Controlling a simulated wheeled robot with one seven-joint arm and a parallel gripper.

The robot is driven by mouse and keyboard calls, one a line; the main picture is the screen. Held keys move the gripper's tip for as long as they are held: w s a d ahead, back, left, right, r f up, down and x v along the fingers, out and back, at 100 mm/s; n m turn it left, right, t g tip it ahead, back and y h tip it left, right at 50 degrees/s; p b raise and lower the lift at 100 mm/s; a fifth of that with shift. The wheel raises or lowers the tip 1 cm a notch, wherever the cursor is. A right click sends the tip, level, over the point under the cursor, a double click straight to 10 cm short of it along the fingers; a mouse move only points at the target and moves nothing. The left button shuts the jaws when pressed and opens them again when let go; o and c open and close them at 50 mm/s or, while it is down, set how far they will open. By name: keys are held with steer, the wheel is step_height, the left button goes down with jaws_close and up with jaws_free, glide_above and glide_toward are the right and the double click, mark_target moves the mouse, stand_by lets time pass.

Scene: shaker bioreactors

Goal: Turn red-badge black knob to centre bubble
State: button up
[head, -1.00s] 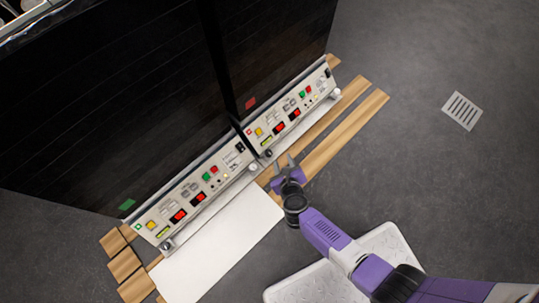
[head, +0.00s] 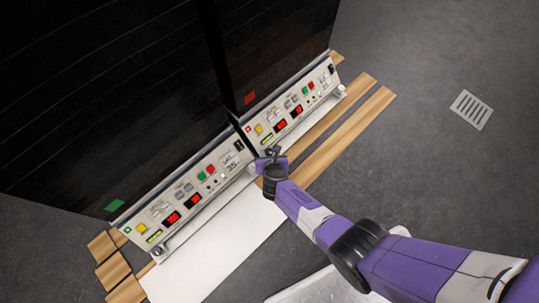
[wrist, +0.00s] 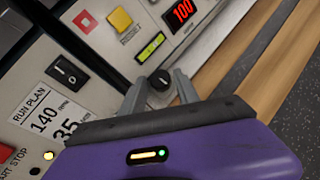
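The black knob (wrist: 160,80) sits low on the red-badge unit, below its yellow-green bubble level (wrist: 150,47). The red badge (wrist: 86,22) is a small square on that panel, and it also shows in the head view (head: 249,129). My gripper (wrist: 161,84) is open, with one finger on each side of the knob in the wrist view. I cannot tell whether the fingers touch it. In the head view my gripper (head: 270,154) covers the knob. The bubble's place in the level is too small to tell.
The green-badge unit's panel (head: 175,205) adjoins at the left, with its own level (head: 154,236). A rocker switch (wrist: 67,73) is close to my gripper. A white sheet (head: 215,245) and wooden slats (head: 345,135) lie in front.

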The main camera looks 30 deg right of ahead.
steer(key=shift+w+d+f, duration=0.1)
steer(key=shift+w+f, duration=0.05)
steer(key=shift+f, duration=0.05)
steer(key=shift+c, duration=0.4)
jaws_close()
steer(key=shift+r, duration=0.1)
